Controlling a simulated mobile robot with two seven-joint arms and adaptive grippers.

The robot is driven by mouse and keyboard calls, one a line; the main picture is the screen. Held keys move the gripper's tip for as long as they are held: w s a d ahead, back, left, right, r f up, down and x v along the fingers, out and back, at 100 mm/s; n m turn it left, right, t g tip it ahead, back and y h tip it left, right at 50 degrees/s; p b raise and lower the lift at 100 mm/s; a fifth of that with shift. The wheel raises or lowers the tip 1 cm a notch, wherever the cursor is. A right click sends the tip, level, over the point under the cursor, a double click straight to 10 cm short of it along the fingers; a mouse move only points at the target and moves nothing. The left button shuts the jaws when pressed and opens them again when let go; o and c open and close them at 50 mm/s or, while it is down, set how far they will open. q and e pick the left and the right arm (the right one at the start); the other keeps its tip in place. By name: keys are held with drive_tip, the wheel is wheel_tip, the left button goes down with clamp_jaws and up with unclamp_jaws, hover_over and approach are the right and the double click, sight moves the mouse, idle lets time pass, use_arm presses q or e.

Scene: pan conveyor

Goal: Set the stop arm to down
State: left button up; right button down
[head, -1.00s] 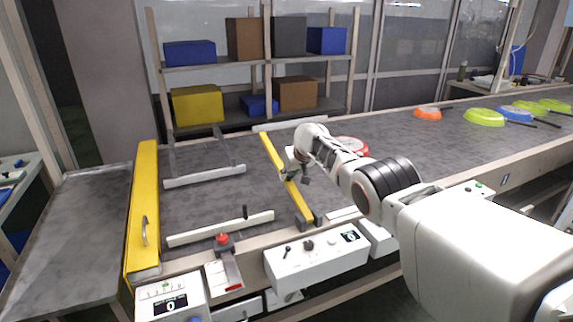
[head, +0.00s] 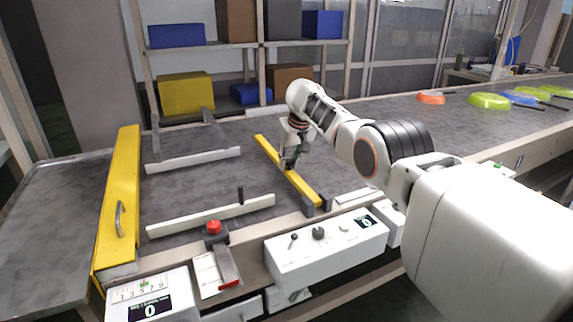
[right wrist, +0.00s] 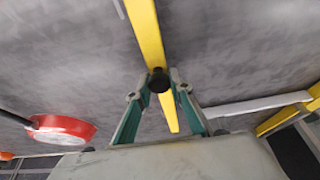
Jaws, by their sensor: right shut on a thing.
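The stop arm is a long yellow bar (head: 305,190) lying slantwise over the dark conveyor belt, its near end in a grey bracket at the belt's front edge. My right gripper (head: 287,166) is over the bar's middle in the head view. In the right wrist view, its two green-sided fingers (right wrist: 158,88) are shut on a dark round knob (right wrist: 159,76) on the yellow bar (right wrist: 146,30). The fingers partly cover the bar. Whether the bar touches the belt cannot be told. My left gripper is not in view.
A red pan (right wrist: 65,128) stands beside the bar, hidden by my arm in the head view. Orange (head: 430,97) and green (head: 489,101) pans stand farther right. A white control box (head: 325,240) and a red button (head: 214,227) are at the front. White rails (head: 212,214) cross the left belt.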

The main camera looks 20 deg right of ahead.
drive_tip(key=shift+a+f, duration=0.1)
drive_tip(key=shift+f, duration=0.15)
drive_tip(key=shift+f, duration=0.1)
drive_tip(key=c, duration=1.8)
unclamp_jaws()
